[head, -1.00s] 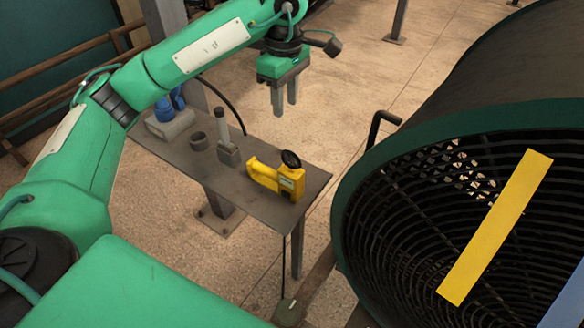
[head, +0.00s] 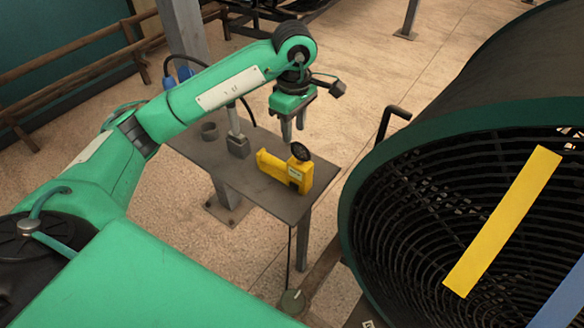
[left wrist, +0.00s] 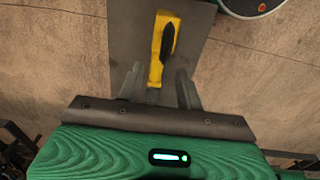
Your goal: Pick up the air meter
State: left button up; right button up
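The yellow air meter (head: 287,169) with a black round dial on top stands on the small dark table (head: 282,203), near its right end. It also shows in the left wrist view (left wrist: 157,68), seen from above, with its lower end between my fingers in the picture. My left gripper (head: 293,135) points down above the table, just behind and above the air meter. Its two fingers are apart with nothing between them; in the left wrist view the left gripper (left wrist: 158,88) is also spread open. My right gripper is in neither view.
A large green-rimmed drum (head: 362,180) with a black grille and a crank handle (head: 388,122) is close on the right.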

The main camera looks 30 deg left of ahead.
pick_arm(q)
jog(key=f, duration=0.1)
jog(key=f+p, duration=0.1)
jog(key=f, duration=0.1)
jog(key=shift+s+a, duration=0.15)
jog(key=shift+s, duration=0.15)
jog(key=shift+w+f, duration=0.1)
jog(key=shift+f, duration=0.55)
jog(key=shift+c, duration=0.3)
grip_shut()
